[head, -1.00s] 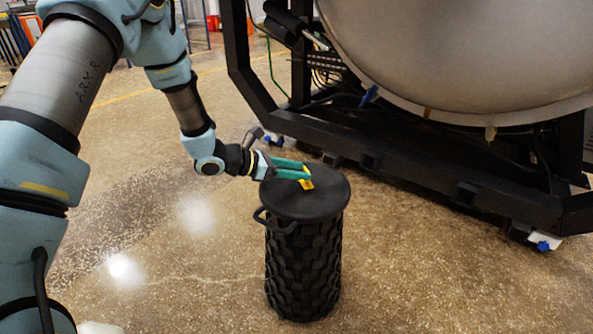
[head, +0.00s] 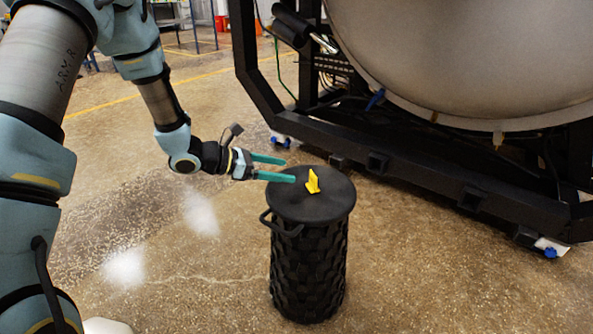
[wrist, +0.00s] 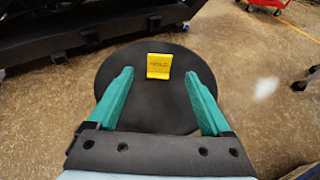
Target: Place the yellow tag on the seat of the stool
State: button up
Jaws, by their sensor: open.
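The yellow tag (head: 312,183) stands on the round black seat of the stool (head: 334,202), near its middle. The stool has a woven-looking dark body and a side handle. My gripper (head: 291,170) is open and empty, with teal fingers at the left edge of the seat. In the wrist view the fingers (wrist: 159,76) are spread wide, with the tag ahead of them and clear of both.
A large metal furnace vessel (head: 450,60) on a black frame (head: 420,185) stands behind and to the right of the stool. The speckled floor (head: 190,270) to the left and in front of the stool is clear.

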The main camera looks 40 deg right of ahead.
jog(key=a+r+m+t+y, duration=0.2)
jog(key=a+r+m+y, duration=0.1)
jog(key=a, duration=1.1)
jog(key=a+r+m+t+y, duration=0.2)
jog(key=a+m+y, duration=0.3)
jog(key=a, duration=0.9)
jog(key=a+r+m+t+y, duration=0.1)
jog(key=a+r+m+y, duration=0.3)
jog(key=a, duration=1)
jog(key=s+m, duration=0.1)
jog(key=m, duration=0.2)
jog(key=shift+a+m+t+y, duration=0.2)
jog(key=shift+m+t+y, duration=0.1)
jog(key=shift+t+y, duration=0.1)
jog(key=shift+r+p, duration=0.2)
jog(key=shift+p, duration=0.15)
notch_tip(320, 180, up, 26)
jog(key=p, duration=2.6)
jog(key=shift+f, duration=0.1)
